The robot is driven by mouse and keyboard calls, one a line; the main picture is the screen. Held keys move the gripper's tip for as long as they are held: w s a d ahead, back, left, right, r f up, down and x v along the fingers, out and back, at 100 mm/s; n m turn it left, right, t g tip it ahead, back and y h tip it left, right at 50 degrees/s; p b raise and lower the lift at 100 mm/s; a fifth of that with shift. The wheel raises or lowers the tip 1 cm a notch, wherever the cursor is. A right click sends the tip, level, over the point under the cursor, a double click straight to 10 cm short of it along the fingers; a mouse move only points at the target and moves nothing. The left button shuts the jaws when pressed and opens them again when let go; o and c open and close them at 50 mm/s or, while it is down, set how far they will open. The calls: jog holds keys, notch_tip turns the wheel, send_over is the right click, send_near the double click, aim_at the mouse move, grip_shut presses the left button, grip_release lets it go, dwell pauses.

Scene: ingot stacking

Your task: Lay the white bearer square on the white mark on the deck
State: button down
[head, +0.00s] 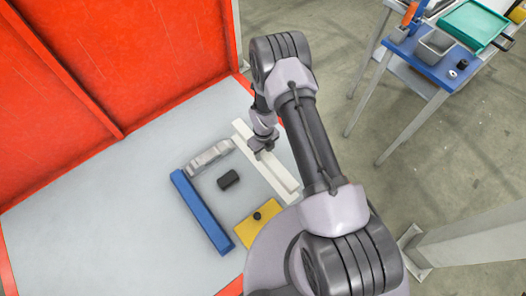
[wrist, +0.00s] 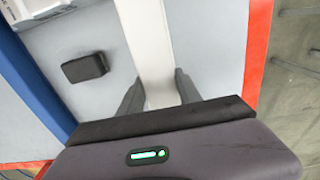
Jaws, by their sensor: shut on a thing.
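The white bearer (head: 281,178) is a long white bar near the right edge of the grey deck (head: 110,225). My gripper (head: 262,147) is over its middle in the head view. In the wrist view my gripper (wrist: 158,88) has one dark finger on each side of the bearer (wrist: 148,38), shut on it. The bearer runs lengthwise between the fingers. I cannot make out the white mark apart from the bearer; it may be hidden under it. I cannot tell whether the bearer touches the deck.
A blue bar (head: 201,212), a silver-grey piece (head: 208,156), a black block (head: 228,179) and a yellow plate (head: 247,231) lie left of the bearer. Orange walls (head: 60,90) bound the deck. A blue-topped stand (head: 431,66) with trays is off to the right.

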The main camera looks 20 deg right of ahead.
jog(key=shift+f+b, duration=3.45)
jog(key=shift+b, duration=0.15)
jog(key=shift+r+b, duration=0.1)
jog(key=shift+b, duration=0.2)
jog(key=shift+f+b, duration=0.65)
jog(key=c, duration=1.1)
grip_release()
jog(key=shift+o, duration=0.2)
jog(key=shift+r, duration=0.15)
